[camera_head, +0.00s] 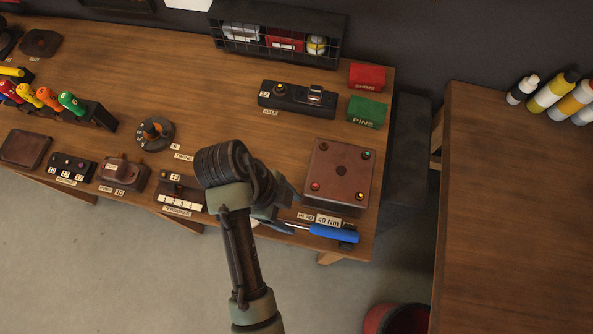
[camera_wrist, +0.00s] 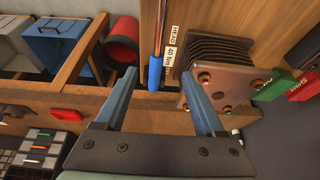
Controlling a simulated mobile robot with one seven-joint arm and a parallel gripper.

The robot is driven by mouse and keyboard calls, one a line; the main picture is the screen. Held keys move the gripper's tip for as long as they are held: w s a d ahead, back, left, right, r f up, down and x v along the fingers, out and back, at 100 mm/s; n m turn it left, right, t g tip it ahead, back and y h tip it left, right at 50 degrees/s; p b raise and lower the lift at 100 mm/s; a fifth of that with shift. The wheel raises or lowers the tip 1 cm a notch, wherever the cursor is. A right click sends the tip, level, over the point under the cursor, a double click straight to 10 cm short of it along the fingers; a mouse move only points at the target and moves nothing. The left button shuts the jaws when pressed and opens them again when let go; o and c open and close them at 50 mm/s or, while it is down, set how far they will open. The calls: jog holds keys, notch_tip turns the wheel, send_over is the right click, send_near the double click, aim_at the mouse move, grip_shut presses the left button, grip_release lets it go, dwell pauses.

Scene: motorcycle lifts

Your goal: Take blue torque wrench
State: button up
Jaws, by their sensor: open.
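The blue torque wrench (camera_head: 333,233) lies near the front right edge of the wooden bench, with its metal shaft pointing left and a dark end at the right. In the wrist view its blue handle (camera_wrist: 155,73) shows between and beyond the two fingertips, with the shaft running up out of the picture. My gripper (camera_head: 282,214) is beside the wrench's shaft end in the head view. In the wrist view my gripper (camera_wrist: 160,78) is open, its fingers apart on either side of the handle. I cannot tell the exact gap between fingers and wrench.
A brown finned block (camera_head: 338,173) marked HEAD stands just behind the wrench, close to one finger. A 40 Nm label (camera_head: 328,219) lies beside it. Red (camera_head: 367,77) and green (camera_head: 367,111) boxes stand farther back. A red bucket (camera_head: 397,319) is on the floor.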

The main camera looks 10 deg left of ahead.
aim_at(310, 226)
jog(key=shift+s+d+b, duration=0.2)
jog(key=shift+s+b, duration=0.1)
jog(key=b+x, duration=0.5)
jog(key=shift+f, duration=0.25)
jog(key=shift+s+d+f+p, duration=0.1)
jog(key=shift+d+f+p, duration=0.15)
jog(key=shift+p, duration=0.15)
jog(key=shift+p+x, duration=0.95)
jog(key=shift+x, duration=2.2)
grip_shut()
jog(key=shift+w+r, duration=0.1)
jog(key=shift+w, duration=0.1)
